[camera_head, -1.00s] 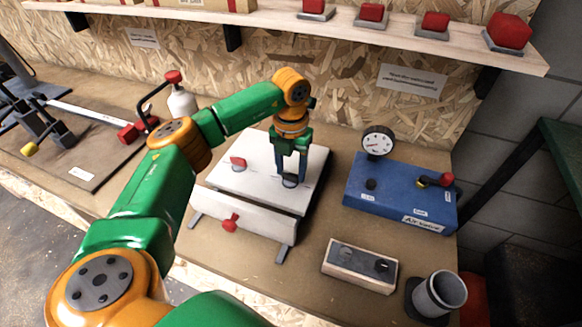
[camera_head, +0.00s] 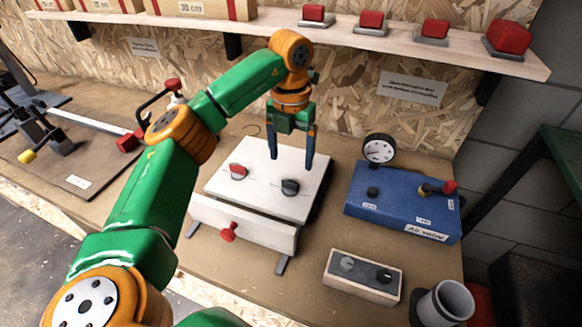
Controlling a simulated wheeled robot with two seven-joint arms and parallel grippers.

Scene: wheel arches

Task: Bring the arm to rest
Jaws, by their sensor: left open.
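My left arm comes in from the lower left, green with orange joints. Its gripper (camera_head: 290,162) points down, open and empty, above the white box (camera_head: 262,162). A dark knob (camera_head: 290,187) and a red knob (camera_head: 238,171) sit on the top of the white box. The fingertips are apart from the dark knob. A red handle (camera_head: 229,232) is on the box's front panel. My right gripper is not in view.
A blue air valve box (camera_head: 400,203) with a gauge (camera_head: 379,149) stands to the right. A small block with two knobs (camera_head: 362,277) and a grey cup (camera_head: 445,303) are at the front right. A shelf (camera_head: 380,42) with red buttons runs above. Bare bench lies between the boxes.

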